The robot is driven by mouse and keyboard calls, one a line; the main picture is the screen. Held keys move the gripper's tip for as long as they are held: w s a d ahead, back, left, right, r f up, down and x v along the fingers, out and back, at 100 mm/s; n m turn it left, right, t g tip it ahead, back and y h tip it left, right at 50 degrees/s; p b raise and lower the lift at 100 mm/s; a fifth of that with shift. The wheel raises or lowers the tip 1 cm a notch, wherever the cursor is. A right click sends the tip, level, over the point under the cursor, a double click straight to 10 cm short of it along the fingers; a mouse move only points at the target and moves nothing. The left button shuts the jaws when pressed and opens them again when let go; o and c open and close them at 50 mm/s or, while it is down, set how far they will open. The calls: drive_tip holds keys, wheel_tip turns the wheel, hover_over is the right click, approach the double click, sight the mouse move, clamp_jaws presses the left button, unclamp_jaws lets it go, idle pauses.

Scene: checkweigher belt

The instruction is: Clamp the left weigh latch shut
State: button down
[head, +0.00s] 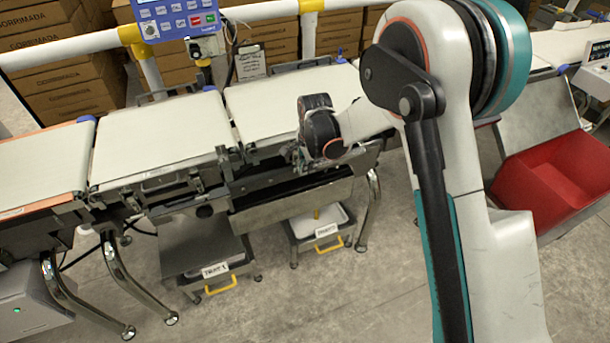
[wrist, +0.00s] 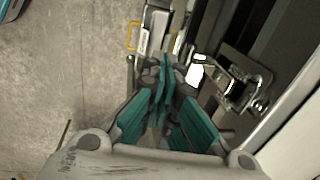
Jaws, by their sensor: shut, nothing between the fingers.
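My gripper (wrist: 165,68) is shut and empty, its teal fingers together in the wrist view. A metal latch with a wire loop and a round-ended pin (wrist: 240,82) is on the dark side frame just right of the fingers, apart from them. I cannot tell whether this is the left weigh latch or whether it is clamped. In the head view my gripper (head: 302,161) is at the front edge of the right belt section, partly hidden by my wrist. Small metal latch fittings (head: 197,181) show along the front rail further left; their state is too small to tell.
The white belt sections (head: 160,140) run across the scene. A grey panel (head: 292,205) hangs below the front rail. Two labelled trays with yellow handles, one here (head: 222,268), stand below. A red bin (head: 555,180) stands at right. The floor in front is clear.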

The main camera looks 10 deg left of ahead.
drive_tip(key=shift+w+a+f+b, duration=0.1)
drive_tip(key=shift+w+f+b, duration=0.1)
drive_tip(key=shift+f, duration=0.35)
drive_tip(key=shift+w+f+b, duration=0.1)
drive_tip(key=shift+f+b, duration=0.1)
drive_tip(key=shift+f, duration=0.35)
drive_tip(key=shift+f, duration=0.1)
